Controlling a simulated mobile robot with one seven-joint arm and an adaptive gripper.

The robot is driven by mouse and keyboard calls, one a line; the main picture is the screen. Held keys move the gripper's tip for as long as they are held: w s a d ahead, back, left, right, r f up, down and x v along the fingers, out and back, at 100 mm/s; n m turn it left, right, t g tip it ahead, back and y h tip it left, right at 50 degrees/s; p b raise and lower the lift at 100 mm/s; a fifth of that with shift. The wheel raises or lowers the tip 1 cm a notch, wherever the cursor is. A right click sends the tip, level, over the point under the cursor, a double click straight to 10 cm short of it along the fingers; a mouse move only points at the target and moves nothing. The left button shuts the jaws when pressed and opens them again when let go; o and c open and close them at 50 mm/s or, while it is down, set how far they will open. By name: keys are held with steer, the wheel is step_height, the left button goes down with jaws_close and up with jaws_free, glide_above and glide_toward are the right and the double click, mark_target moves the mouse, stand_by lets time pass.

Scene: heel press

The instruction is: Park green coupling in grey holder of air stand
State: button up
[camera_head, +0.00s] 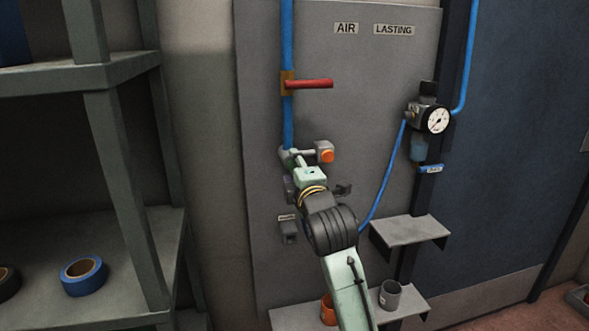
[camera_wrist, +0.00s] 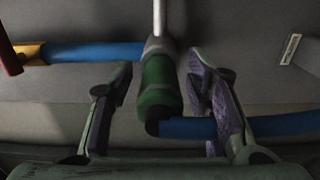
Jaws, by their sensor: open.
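The green coupling (camera_wrist: 158,85) is between my gripper's fingers (camera_wrist: 160,84) in the wrist view. It sits below a grey fitting (camera_wrist: 158,46), and a blue hose (camera_wrist: 240,127) leaves its lower end to the right. The fingers are open, one on each side of it; I cannot tell whether either touches it. In the head view my gripper (camera_head: 304,170) is at the lower end of the blue pipe (camera_head: 288,120), and my arm hides the coupling. A grey cup-shaped holder (camera_head: 390,296) stands on the lower shelf, right of my arm; its mouth looks empty.
An orange cup (camera_head: 328,310) is partly hidden by my arm. A red valve lever (camera_head: 310,84) and an orange button (camera_head: 327,156) are close to my gripper. A small empty shelf (camera_head: 411,231), a pressure gauge (camera_head: 437,119) and a hanging blue hose (camera_head: 384,180) are on the right.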

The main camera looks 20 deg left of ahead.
steer(key=shift+c, duration=0.2)
stand_by(0.3)
jaws_close()
stand_by(0.3)
steer(key=shift+s+d, duration=0.1)
steer(key=shift+s, duration=0.05)
steer(key=shift+b+v, duration=0.7)
steer(key=shift+v, duration=2.1)
steer(key=shift+s+d, duration=0.15)
steer(key=shift+s, duration=0.05)
step_height(320, 180, down, 24)
steer(key=b, duration=2.1)
steer(key=shift+w, duration=0.1)
